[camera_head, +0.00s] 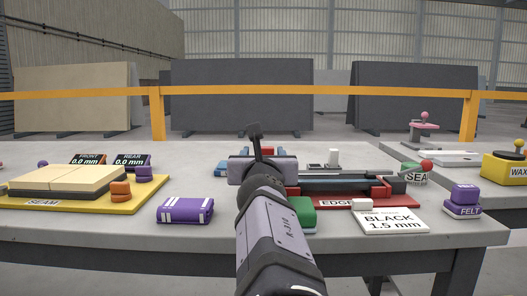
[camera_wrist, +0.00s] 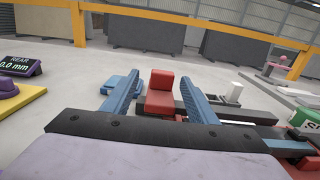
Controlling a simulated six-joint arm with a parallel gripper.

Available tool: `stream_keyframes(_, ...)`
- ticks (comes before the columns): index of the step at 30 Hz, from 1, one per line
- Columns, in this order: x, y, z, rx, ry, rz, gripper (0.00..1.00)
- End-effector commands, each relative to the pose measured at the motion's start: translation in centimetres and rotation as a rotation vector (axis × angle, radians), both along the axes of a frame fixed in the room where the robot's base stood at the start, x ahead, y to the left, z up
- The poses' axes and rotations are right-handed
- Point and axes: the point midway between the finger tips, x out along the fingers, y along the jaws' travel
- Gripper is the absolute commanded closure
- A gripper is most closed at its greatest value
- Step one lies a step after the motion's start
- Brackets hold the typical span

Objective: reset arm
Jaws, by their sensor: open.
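My gripper (camera_head: 262,168) is held out over the middle of the stone bench, seen from behind in the head view, with its fingertips hidden there. In the wrist view my gripper (camera_wrist: 160,78) has its two blue fingers well apart. A red block (camera_wrist: 160,95) shows between the fingers, beyond them or below; I cannot tell its distance. Nothing appears gripped. A blue piece (camera_wrist: 121,84) lies by the left finger.
The SEAM station (camera_head: 150,208) with pale slabs is at left, a purple bundle (camera_head: 185,210) beside my arm. A red EDGE fixture (camera_head: 400,200), a BLACK 1.5 mm card (camera_head: 390,226), a purple FELT block (camera_head: 463,198) and a yellow WAX box (camera_head: 503,170) are at right.

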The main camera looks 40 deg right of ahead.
Motion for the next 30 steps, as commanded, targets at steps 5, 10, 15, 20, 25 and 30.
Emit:
stream_keyframes(5, -0.6, 0.6, 0.0, 0.001, -0.001, 0.0, 0.47)
stream_keyframes(10, -0.6, 0.6, -0.1, 0.001, 0.0, 0.0, 0.47)
stream_keyframes(15, -0.6, 0.6, -0.1, 0.001, 0.0, 0.0, 0.47)
stream_keyframes(20, -0.6, 0.6, -0.1, 0.001, 0.0, 0.0, 0.47)
stream_keyframes(25, 0.8, 1.4, 1.3, 0.082, -0.056, 0.032, 0.47)
stream_keyframes(30, 4.1, 3.4, 3.4, 0.288, -0.184, 0.098, 0.47)
